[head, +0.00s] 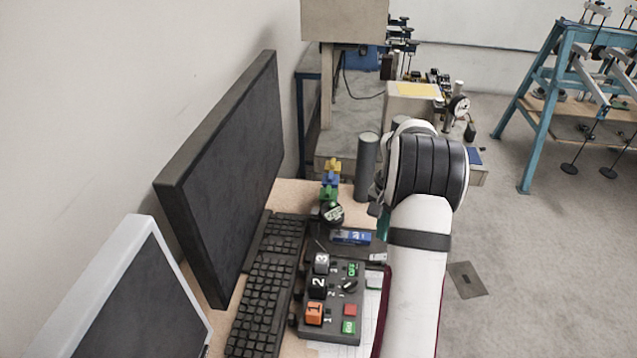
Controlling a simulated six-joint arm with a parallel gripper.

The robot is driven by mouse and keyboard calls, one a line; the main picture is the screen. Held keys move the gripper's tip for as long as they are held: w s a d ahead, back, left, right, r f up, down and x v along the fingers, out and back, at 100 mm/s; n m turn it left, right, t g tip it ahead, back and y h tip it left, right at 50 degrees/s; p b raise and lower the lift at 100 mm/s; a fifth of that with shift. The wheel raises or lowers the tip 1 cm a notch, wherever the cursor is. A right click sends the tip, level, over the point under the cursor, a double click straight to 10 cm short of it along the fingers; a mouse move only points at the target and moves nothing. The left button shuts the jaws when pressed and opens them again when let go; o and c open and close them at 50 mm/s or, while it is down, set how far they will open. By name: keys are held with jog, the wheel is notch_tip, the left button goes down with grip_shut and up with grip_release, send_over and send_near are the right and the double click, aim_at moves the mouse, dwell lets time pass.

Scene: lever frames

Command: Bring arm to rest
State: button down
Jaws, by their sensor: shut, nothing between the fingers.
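My arm, white with dark bands, rises from the bottom right of the head view and bends at a large dark-ringed joint. My gripper (374,208) shows only in part as a small dark shape at the left side of that joint, above the desk's right side. It is shut and holds nothing that I can see. Most of it is hidden behind my own arm.
A control box (332,300) with numbered switches lies on the desk beside a keyboard (266,285). A large monitor (225,170) stands left. A dark cylinder (366,165) stands close behind my gripper. A blue-framed bench (540,110) is far right, with open floor before it.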

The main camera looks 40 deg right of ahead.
jog(key=s+a+r+n, duration=0.1)
jog(key=a+r+n, duration=0.1)
jog(key=a+r, duration=0.65)
jog(key=s+a+r+n, duration=0.1)
jog(key=a+r+n, duration=0.15)
jog(key=a, duration=1.15)
jog(key=s+a+n+y, duration=0.1)
jog(key=s+a+n, duration=0.4)
jog(key=s+a, duration=1)
jog(key=shift+s+a+y, duration=0.3)
jog(key=shift+s+y, duration=0.1)
jog(key=shift+s, duration=0.25)
